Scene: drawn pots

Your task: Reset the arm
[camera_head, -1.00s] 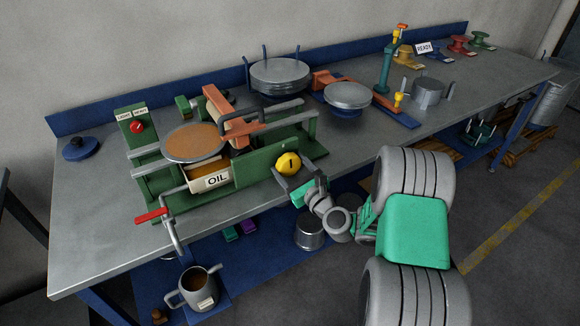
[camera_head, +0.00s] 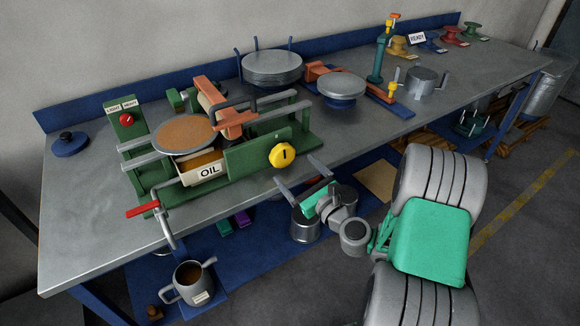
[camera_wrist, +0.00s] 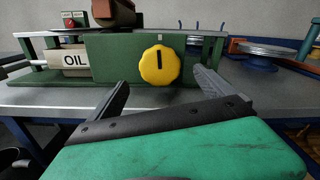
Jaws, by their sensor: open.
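My gripper (camera_head: 301,174) is open and empty at the front edge of the bench, with its two grey fingers spread apart. In the wrist view my gripper (camera_wrist: 162,92) points at a yellow knob (camera_wrist: 159,65) with a black mark, on the front of a green machine. The fingers are below and to either side of the knob and look apart from it. In the head view the yellow knob (camera_head: 282,155) is just beyond the fingertips. My green and grey arm reaches in from the lower right.
A pot (camera_head: 306,226) is under my gripper on the blue lower shelf, with a mug (camera_head: 189,284) at left. The bench front (camera_head: 400,135) is fairly clear.

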